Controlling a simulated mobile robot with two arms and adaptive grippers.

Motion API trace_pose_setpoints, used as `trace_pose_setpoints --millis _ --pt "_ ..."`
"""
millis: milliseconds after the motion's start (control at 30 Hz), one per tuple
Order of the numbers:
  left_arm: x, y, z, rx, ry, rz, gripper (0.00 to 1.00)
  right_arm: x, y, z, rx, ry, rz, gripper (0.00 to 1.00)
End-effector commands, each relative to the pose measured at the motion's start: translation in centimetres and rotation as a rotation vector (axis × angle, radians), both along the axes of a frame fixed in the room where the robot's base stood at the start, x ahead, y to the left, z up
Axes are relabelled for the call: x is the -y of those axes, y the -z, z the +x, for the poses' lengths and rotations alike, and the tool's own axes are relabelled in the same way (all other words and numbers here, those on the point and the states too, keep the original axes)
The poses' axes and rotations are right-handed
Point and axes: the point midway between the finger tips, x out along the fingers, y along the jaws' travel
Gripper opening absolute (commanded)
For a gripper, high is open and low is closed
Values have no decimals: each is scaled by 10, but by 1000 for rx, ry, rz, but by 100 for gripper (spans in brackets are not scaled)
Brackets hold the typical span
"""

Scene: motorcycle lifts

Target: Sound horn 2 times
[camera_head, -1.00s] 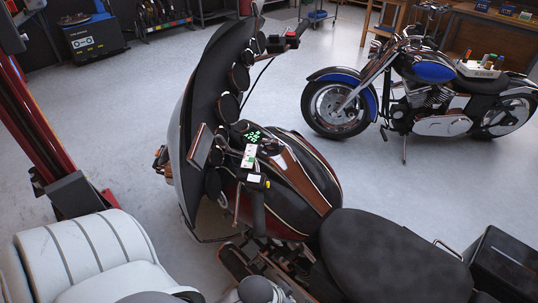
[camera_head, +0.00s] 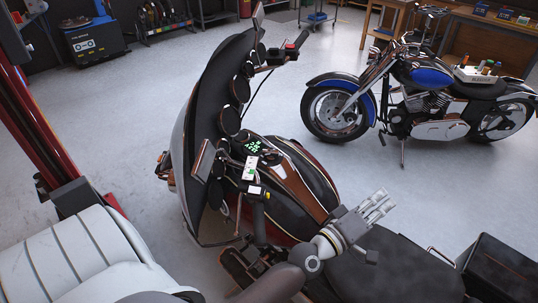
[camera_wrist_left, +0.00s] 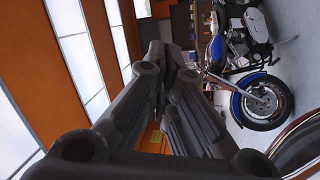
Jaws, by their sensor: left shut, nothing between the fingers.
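The near motorcycle (camera_head: 305,195) is dark red and black with a tall black fairing. Its near handlebar carries a switch box (camera_head: 254,190) with a white label and a small yellow part beside a black grip (camera_head: 259,218). Which control is the horn button is too small to tell. My left gripper (camera_head: 386,202) is above the rear of the tank and the front of the seat, right of the near grip and apart from the switch box. Its fingers are together and empty, also in the left wrist view (camera_wrist_left: 167,62). My right gripper is out of view.
The fairing (camera_head: 208,105) rises beyond the handlebar. The far handlebar grip (camera_head: 297,38) is at the top. A red lift post (camera_head: 45,135) stands at left. A blue motorcycle (camera_head: 425,85) is parked behind, with clear floor between the motorcycles.

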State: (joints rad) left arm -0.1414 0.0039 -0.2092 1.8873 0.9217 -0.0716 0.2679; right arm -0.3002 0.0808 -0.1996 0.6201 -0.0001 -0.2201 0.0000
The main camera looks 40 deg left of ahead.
Motion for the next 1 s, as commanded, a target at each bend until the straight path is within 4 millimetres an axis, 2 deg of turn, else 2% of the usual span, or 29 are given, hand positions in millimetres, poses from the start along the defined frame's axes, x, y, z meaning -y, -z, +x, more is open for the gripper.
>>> trace_pose_setpoints --millis 133,367,567,700,833,1000 --pt "-28 -15 25 55 -137 -217 0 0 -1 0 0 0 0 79" --pt "-80 -12 50 100 -377 -535 0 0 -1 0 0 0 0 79" --pt "-123 13 58 111 -620 -776 0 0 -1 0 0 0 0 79" --pt "-146 39 55 104 -805 -923 0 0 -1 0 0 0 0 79" --pt "-162 67 46 90 -990 -1034 0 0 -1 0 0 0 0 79" --pt "-171 99 27 67 -1220 -1131 0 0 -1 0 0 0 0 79"
